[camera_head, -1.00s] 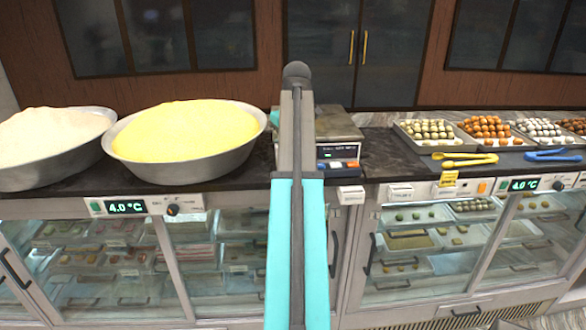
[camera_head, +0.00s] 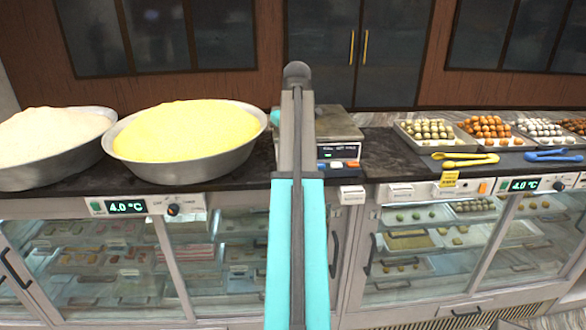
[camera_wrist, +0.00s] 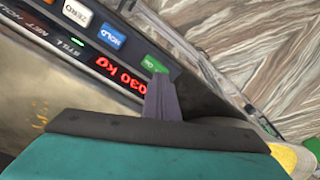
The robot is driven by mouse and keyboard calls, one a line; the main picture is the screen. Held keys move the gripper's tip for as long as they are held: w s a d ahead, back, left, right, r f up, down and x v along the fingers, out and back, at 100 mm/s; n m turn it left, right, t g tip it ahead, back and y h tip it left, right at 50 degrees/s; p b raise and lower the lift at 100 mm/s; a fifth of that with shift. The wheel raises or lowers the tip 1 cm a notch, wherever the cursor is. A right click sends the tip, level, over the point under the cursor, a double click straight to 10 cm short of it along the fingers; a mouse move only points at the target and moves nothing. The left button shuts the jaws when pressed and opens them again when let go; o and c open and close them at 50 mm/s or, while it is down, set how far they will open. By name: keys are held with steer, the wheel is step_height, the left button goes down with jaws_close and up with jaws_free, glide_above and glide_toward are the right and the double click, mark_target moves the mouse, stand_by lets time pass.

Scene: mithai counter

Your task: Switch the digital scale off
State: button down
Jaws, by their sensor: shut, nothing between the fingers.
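The digital scale (camera_head: 341,128) stands on the dark counter, partly hidden behind my arm in the head view. In the wrist view its front panel is close and tilted, with a lit red display (camera_wrist: 122,74) ending in "030 kg". Along the panel are a white ZERO button (camera_wrist: 77,12), a blue HOLD button (camera_wrist: 112,36) and a green button (camera_wrist: 154,65) whose label is partly covered. My gripper (camera_wrist: 163,98) is shut and empty, its tips right by the green button and overlapping its lower edge in view. I cannot tell whether they touch it.
A large bowl of yellow sweet mix (camera_head: 187,132) and a bowl of white mix (camera_head: 48,137) stand left of the scale. To the right are sweet trays (camera_head: 437,146), yellow tongs (camera_head: 465,159) and blue tongs (camera_head: 553,156). Glass display cases (camera_head: 430,250) lie below the counter.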

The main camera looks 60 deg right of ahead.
steer(key=shift+f, duration=0.75)
stand_by(0.8)
steer(key=shift+r, duration=0.15)
steer(key=shift+r+p, duration=0.4)
steer(key=shift+r, duration=0.7)
step_height(320, 180, up, 5)
steer(key=shift+f, duration=0.2)
stand_by(0.6)
